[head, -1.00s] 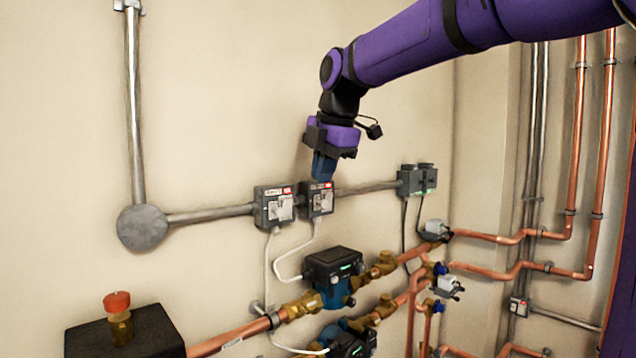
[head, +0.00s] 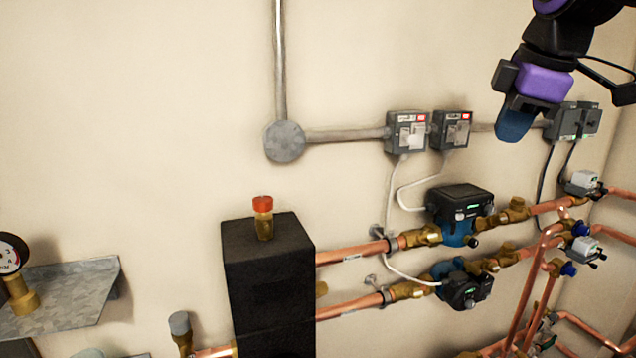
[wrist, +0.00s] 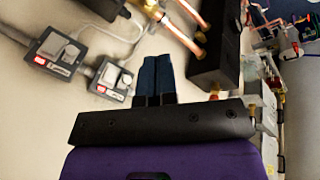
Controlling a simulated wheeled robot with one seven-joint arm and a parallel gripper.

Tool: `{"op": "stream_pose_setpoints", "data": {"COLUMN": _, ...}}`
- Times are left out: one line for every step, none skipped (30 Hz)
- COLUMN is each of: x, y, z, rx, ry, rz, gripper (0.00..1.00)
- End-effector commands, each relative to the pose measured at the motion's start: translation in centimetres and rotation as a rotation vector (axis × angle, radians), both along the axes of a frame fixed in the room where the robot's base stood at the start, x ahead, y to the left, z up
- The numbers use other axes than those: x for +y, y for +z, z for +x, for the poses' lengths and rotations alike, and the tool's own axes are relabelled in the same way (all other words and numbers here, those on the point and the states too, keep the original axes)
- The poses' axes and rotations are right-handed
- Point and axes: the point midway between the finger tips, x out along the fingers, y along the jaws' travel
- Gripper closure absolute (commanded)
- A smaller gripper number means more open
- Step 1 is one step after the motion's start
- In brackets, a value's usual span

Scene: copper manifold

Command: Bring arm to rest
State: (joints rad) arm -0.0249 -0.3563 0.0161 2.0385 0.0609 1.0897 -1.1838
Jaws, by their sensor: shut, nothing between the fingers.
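My gripper (head: 514,124) is at the upper right in the head view, with its dark blue fingers pointing down. The fingers are together and hold nothing. In the wrist view the shut fingers (wrist: 157,76) stand in the middle, in front of the cream wall. In the head view the gripper overlaps the conduit right of two grey switch boxes, the left one (head: 407,132) and the right one (head: 452,130). The fingers look apart from the boxes. The upper part of my arm is out of the frame.
Two pumps, the upper (head: 459,212) and the lower (head: 463,287), sit on copper pipes below the boxes. A black block (head: 268,285) with a red-capped brass fitting (head: 263,217) stands left of them. A metal shelf (head: 75,295) is at lower left. The upper left wall is bare.

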Motion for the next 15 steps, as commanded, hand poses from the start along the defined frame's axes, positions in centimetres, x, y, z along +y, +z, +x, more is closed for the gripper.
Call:
{"op": "stream_pose_setpoints", "data": {"x": -0.3, "y": -0.7, "z": -1.7, "rx": -0.002, "ry": -0.089, "rz": 0.029, "gripper": 1.00}}
{"op": "stream_pose_setpoints", "data": {"x": -0.4, "y": -1.2, "z": -2.6, "rx": -0.004, "ry": -0.148, "rz": 0.049, "gripper": 1.00}}
{"op": "stream_pose_setpoints", "data": {"x": -0.6, "y": -1.8, "z": -3.7, "rx": -0.008, "ry": -0.226, "rz": 0.075, "gripper": 1.00}}
{"op": "stream_pose_setpoints", "data": {"x": -0.8, "y": -2.4, "z": -4.5, "rx": -0.008, "ry": -0.285, "rz": 0.096, "gripper": 1.00}}
{"op": "stream_pose_setpoints", "data": {"x": -0.9, "y": -2.9, "z": -5.4, "rx": -0.010, "ry": -0.343, "rz": 0.117, "gripper": 1.00}}
{"op": "stream_pose_setpoints", "data": {"x": -1.1, "y": -3.6, "z": -6.5, "rx": -0.014, "ry": -0.421, "rz": 0.146, "gripper": 1.00}}
{"op": "stream_pose_setpoints", "data": {"x": -1.2, "y": -4.2, "z": -7.3, "rx": -0.016, "ry": -0.480, "rz": 0.167, "gripper": 1.00}}
{"op": "stream_pose_setpoints", "data": {"x": -1.3, "y": -4.8, "z": -8.2, "rx": -0.019, "ry": -0.537, "rz": 0.189, "gripper": 1.00}}
{"op": "stream_pose_setpoints", "data": {"x": -1.5, "y": -5.6, "z": -9.2, "rx": -0.022, "ry": -0.613, "rz": 0.218, "gripper": 1.00}}
{"op": "stream_pose_setpoints", "data": {"x": -1.6, "y": -6.3, "z": -10.0, "rx": -0.024, "ry": -0.669, "rz": 0.241, "gripper": 1.00}}
{"op": "stream_pose_setpoints", "data": {"x": -1.7, "y": -6.9, "z": -10.7, "rx": -0.026, "ry": -0.723, "rz": 0.263, "gripper": 1.00}}
{"op": "stream_pose_setpoints", "data": {"x": -1.8, "y": -7.7, "z": -11.6, "rx": -0.030, "ry": -0.792, "rz": 0.291, "gripper": 1.00}}
{"op": "stream_pose_setpoints", "data": {"x": -1.9, "y": -8.2, "z": -12.3, "rx": -0.031, "ry": -0.839, "rz": 0.311, "gripper": 1.00}}
{"op": "stream_pose_setpoints", "data": {"x": -2.0, "y": -8.8, "z": -12.8, "rx": -0.033, "ry": -0.884, "rz": 0.331, "gripper": 1.00}}
{"op": "stream_pose_setpoints", "data": {"x": -2.1, "y": -9.4, "z": -13.5, "rx": -0.036, "ry": -0.938, "rz": 0.353, "gripper": 1.00}}
